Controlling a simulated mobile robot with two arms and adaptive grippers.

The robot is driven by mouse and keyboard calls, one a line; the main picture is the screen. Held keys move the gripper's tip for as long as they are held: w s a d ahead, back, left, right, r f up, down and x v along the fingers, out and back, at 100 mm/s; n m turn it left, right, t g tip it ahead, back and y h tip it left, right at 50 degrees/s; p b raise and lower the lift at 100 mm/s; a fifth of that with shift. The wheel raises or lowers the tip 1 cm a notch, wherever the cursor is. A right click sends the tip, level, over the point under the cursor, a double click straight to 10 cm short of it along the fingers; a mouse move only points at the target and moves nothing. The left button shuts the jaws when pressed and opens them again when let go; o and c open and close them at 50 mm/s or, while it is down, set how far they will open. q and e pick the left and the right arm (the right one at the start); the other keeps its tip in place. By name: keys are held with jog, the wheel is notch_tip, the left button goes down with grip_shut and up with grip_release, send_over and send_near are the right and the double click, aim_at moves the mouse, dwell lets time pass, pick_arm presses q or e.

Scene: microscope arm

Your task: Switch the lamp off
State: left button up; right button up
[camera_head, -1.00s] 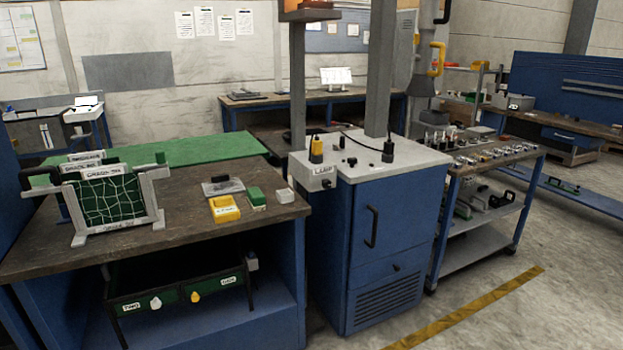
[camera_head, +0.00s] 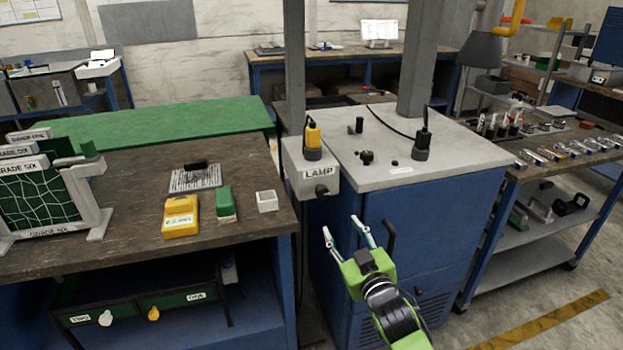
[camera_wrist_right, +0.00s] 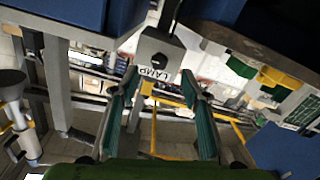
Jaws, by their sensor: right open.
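The lamp box is a grey box labelled LAMP (camera_head: 315,176) on the left front corner of the blue cabinet's top. A dark round knob (camera_head: 321,190) sits on its front face, below the label. In the right wrist view the lamp box (camera_wrist_right: 166,48) is ahead, with its knob (camera_wrist_right: 158,60) above the label. My right gripper (camera_head: 346,235) is open and empty, below and slightly right of the box, apart from it. In the right wrist view my right gripper's two fingers (camera_wrist_right: 162,100) are spread below the label. My left gripper is not in view.
The blue cabinet (camera_head: 400,240) has a dark door handle (camera_head: 389,240) close to my right gripper. A wooden workbench (camera_head: 130,215) with a yellow box (camera_head: 180,216) stands left. A yellow-black plug (camera_head: 312,140) stands on the lamp box. A wheeled cart (camera_head: 520,215) stands right.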

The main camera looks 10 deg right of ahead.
jog(key=r, duration=0.2)
send_near(323, 194)
jog(key=w, duration=0.9)
jog(key=shift+w+a+f, duration=0.1)
jog(key=shift+w+f, duration=0.1)
jog(key=shift+w, duration=0.6)
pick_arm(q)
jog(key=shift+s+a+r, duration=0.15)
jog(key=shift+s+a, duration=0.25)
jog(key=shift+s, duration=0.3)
pick_arm(e)
jog(key=c, duration=1.1)
